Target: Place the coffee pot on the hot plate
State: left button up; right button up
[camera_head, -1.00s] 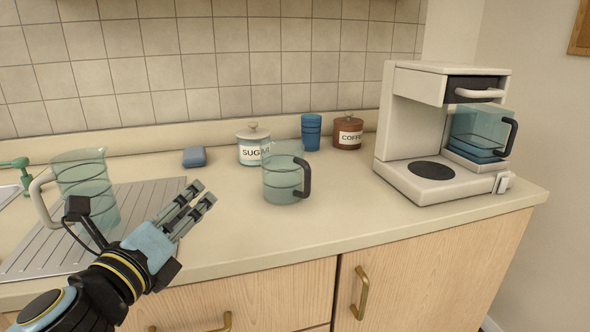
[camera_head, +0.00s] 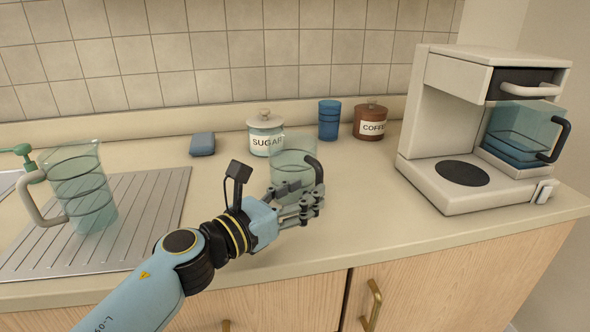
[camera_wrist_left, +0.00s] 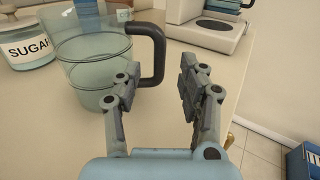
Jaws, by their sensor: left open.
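The glass coffee pot (camera_head: 291,158) with a dark handle stands upright on the counter, its handle to the right. It also shows in the left wrist view (camera_wrist_left: 88,62). My left gripper (camera_head: 312,205) is open and empty at the pot's front right. In the wrist view the handle (camera_wrist_left: 157,58) lies between and beyond the two fingers, which are not closed on it. The hot plate (camera_head: 462,173) is a bare dark disc on the white coffee maker's base (camera_head: 431,185). My right gripper is not in view.
A sugar jar (camera_head: 266,137), blue cup (camera_head: 329,119) and coffee jar (camera_head: 371,122) stand behind the pot. A blue sponge (camera_head: 203,144) lies left. A glass pitcher (camera_head: 79,190) stands on the drainboard (camera_head: 150,200). The counter between pot and coffee maker is clear.

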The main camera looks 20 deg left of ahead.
aim_at(312, 187)
pick_arm(q)
jog(key=x, duration=0.3)
grip_shut()
dwell(0.4)
